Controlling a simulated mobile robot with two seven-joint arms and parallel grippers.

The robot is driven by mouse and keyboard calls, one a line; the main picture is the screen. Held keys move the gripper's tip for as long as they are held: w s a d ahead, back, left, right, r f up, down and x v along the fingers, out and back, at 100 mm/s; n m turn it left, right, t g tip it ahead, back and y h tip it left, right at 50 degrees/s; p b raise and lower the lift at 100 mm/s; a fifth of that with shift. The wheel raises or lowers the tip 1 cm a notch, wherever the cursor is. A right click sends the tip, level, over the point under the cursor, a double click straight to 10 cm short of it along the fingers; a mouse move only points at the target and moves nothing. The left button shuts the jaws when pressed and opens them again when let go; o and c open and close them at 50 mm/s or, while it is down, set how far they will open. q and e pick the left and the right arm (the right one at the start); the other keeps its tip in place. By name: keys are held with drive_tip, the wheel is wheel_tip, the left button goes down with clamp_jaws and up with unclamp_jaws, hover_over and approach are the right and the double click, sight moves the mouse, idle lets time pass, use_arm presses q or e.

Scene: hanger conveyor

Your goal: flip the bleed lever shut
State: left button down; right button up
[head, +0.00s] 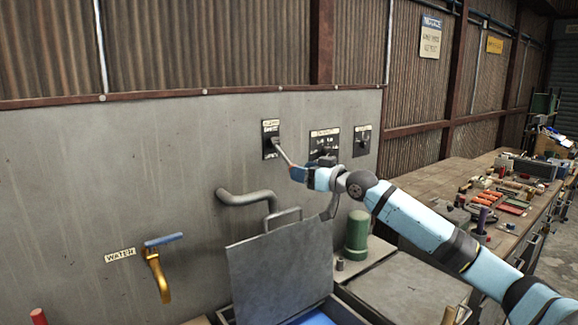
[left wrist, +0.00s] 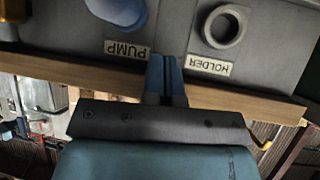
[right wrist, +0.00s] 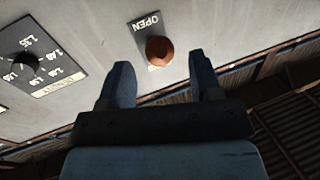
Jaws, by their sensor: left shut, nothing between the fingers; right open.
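The lever (head: 284,154) sticks out from a small black plate (head: 271,131) on the grey wall panel and slants down to the right in the head view. The plate's lettering is too small to read there. In the right wrist view its red-brown round knob (right wrist: 159,51) points at the camera, beside a plate reading OPEN (right wrist: 147,25). My right gripper (right wrist: 163,78) is open, with the knob just ahead of the gap between its fingers; contact is not clear. It also shows in the head view (head: 298,173). My left gripper (left wrist: 165,72) is shut and empty, outside the head view.
A dial plate (right wrist: 40,65) is beside the lever. A grey pipe (head: 240,197), a raised metal lid (head: 282,262) and a green cylinder (head: 356,235) are below. A blue-handled brass tap (head: 157,270) is lower left. PUMP (left wrist: 127,50) and HOLDER (left wrist: 208,66) labels face my left gripper.

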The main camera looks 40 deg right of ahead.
sight(289, 164)
drive_tip(key=w, duration=0.3)
drive_tip(key=w+p, duration=0.1)
drive_tip(key=shift+w+a+r, duration=0.1)
drive_tip(key=shift+w+a, duration=0.05)
drive_tip(key=shift+a, duration=0.15)
drive_tip(key=shift+w+a, duration=0.15)
drive_tip(key=shift+w, duration=0.45)
